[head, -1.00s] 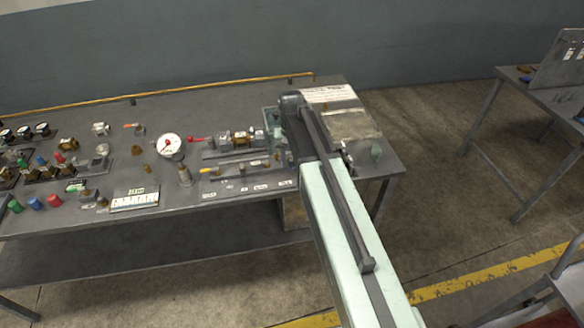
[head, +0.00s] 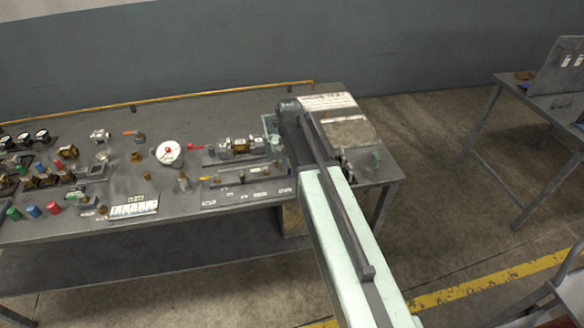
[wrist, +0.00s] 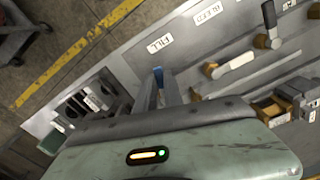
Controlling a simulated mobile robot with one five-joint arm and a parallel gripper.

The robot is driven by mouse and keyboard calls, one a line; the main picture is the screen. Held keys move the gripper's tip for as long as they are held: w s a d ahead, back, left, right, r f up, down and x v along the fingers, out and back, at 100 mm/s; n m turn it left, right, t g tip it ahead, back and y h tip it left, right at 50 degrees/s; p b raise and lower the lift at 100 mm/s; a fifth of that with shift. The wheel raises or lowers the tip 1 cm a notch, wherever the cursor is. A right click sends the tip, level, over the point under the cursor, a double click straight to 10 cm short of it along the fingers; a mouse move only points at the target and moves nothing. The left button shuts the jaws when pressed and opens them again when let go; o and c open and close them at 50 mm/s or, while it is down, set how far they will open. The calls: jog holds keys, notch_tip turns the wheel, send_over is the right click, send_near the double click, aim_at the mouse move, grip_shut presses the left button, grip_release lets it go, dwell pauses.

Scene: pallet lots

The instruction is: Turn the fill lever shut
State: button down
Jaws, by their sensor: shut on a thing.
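In the wrist view my gripper (wrist: 160,90) is shut around the blue fill lever (wrist: 158,77). Only the lever's blue tip shows between the two grey fingers, and the rest of it is hidden by them. The white FILL label (wrist: 159,44) lies on the panel just beyond the fingertips. In the head view my arm covers the gripper and the lever.
A white-handled lever (wrist: 236,61) and a dark-handled lever (wrist: 268,22) stand to the right, near the BLEED label (wrist: 207,14). In the head view a white gauge (head: 168,152) and several fittings stand on the grey bench (head: 230,108).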

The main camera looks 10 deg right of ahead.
jog(key=m, duration=0.1)
jog(key=a+m, duration=0.1)
jog(key=m, duration=0.1)
jog(key=shift+w, duration=0.35)
jog(key=m, duration=0.2)
jog(key=w+a+m, duration=0.1)
jog(key=m, duration=0.3)
jog(key=w+m, duration=0.1)
jog(key=shift+a+m, duration=0.25)
jog(key=shift+m, duration=0.05)
jog(key=shift+w+a+m, duration=0.1)
jog(key=shift+w+m, duration=0.2)
jog(key=shift+m, duration=0.6)
jog(key=shift+w+m, duration=0.25)
jog(key=shift+m, duration=0.65)
jog(key=c, duration=1.5)
grip_release()
jog(key=shift+o, duration=0.2)
